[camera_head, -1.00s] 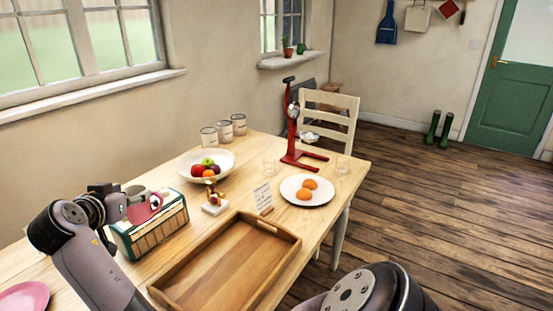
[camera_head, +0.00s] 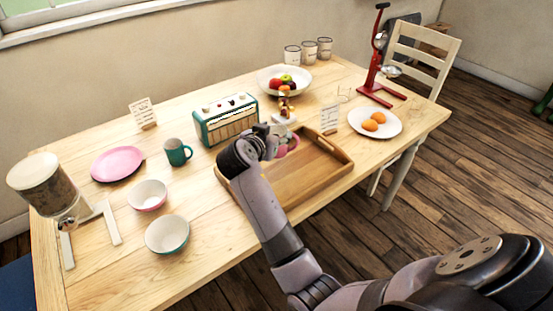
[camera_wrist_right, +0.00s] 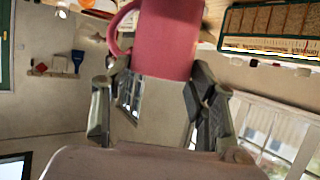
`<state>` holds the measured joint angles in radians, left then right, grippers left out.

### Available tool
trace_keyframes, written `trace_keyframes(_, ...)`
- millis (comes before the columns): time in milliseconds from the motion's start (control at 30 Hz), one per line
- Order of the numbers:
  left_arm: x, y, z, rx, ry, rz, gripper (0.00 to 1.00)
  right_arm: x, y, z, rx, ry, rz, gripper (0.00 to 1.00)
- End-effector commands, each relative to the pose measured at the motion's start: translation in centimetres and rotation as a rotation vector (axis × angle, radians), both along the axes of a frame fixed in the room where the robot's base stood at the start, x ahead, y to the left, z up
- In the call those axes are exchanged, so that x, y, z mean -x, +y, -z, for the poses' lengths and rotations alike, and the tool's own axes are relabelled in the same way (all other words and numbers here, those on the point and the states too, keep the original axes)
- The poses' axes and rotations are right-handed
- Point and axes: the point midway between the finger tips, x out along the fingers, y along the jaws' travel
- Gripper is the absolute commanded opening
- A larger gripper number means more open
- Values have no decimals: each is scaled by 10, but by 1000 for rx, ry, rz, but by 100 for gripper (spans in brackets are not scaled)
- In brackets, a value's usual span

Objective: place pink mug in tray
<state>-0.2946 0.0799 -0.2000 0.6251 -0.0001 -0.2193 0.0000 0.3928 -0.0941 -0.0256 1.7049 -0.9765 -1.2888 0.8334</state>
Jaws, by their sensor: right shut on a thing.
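The pink mug (camera_head: 283,151) is mostly hidden behind my right gripper (camera_head: 268,137) in the head view. In the right wrist view the mug (camera_wrist_right: 168,42) shows clearly, its handle to the left, between the two fingers of the gripper (camera_wrist_right: 152,85). My right gripper is shut on it. In the head view, mug and gripper overlap the left far part of the wooden tray (camera_head: 343,158), a shallow brown tray on the table. The tray's visible floor is bare. The mug's exact height over the tray cannot be told. My left gripper is not in view.
A green radio (camera_head: 226,119) stands close left of the gripper. A small figurine (camera_head: 284,114) and a card (camera_head: 330,117) stand behind the tray. A teal mug (camera_head: 177,152), pink plate (camera_head: 117,163) and bowls (camera_head: 167,235) are left.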

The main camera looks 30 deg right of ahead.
Motion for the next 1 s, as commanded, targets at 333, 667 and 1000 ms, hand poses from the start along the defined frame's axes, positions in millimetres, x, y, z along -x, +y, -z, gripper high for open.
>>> trace_keyframes(333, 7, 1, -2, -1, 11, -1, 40, 0, 0, 54, 2, -1, -1, 1)
trace_keyframes(667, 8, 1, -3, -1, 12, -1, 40, 0, 0, 95, 3, 0, -1, 1)
trace_keyframes(1000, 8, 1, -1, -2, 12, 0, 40, 0, 0, 98, 0, -3, 0, 1)
